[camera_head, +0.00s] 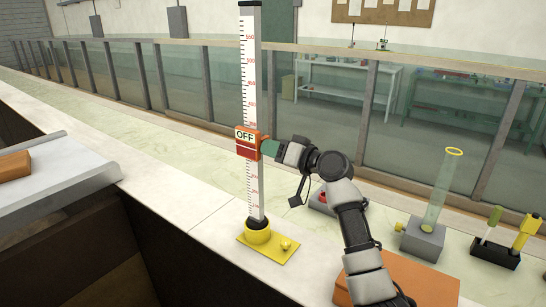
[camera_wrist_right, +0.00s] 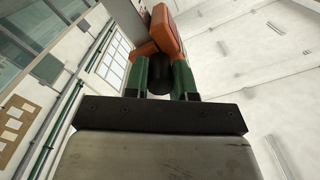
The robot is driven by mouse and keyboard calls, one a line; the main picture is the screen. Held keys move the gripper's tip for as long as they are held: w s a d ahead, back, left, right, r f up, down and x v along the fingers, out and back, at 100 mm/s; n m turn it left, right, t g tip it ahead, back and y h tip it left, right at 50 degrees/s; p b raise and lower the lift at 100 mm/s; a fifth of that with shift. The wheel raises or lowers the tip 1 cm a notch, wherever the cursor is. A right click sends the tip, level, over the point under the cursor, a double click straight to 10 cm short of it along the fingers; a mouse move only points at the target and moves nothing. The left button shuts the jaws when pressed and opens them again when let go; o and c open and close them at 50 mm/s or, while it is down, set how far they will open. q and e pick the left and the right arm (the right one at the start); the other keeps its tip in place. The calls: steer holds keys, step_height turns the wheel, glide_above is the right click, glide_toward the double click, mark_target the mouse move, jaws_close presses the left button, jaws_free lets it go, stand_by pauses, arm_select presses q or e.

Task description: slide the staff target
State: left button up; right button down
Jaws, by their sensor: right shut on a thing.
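A white staff (camera_head: 253,80) with a red scale stands upright in a yellow base (camera_head: 268,249) on the pale ledge. An orange target (camera_head: 246,141) with an "OFF" label and a red band sits around the staff at about mid-height. My right gripper (camera_head: 267,149) reaches in from the right, with green fingers at the target's right side. In the right wrist view its green fingers (camera_wrist_right: 161,80) are shut on a dark part of the orange target (camera_wrist_right: 165,32). My left gripper is not in view.
A glass-walled flume (camera_head: 210,80) runs behind the staff. To the right stand a clear cylinder with a yellow rim (camera_head: 443,190), a dark holder with yellow and green tools (camera_head: 497,252), and an orange block (camera_head: 415,285). A grey tray (camera_head: 70,180) with an orange brick (camera_head: 14,165) is at left.

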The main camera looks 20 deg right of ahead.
steer(key=c, duration=0.9)
jaws_free()
steer(key=shift+f, duration=0.15)
steer(key=shift+s+d+f+b, duration=0.1)
steer(key=shift+s+d+b, duration=0.2)
steer(key=shift+s, duration=0.05)
steer(key=b+v, duration=0.3)
steer(key=v, duration=0.7)
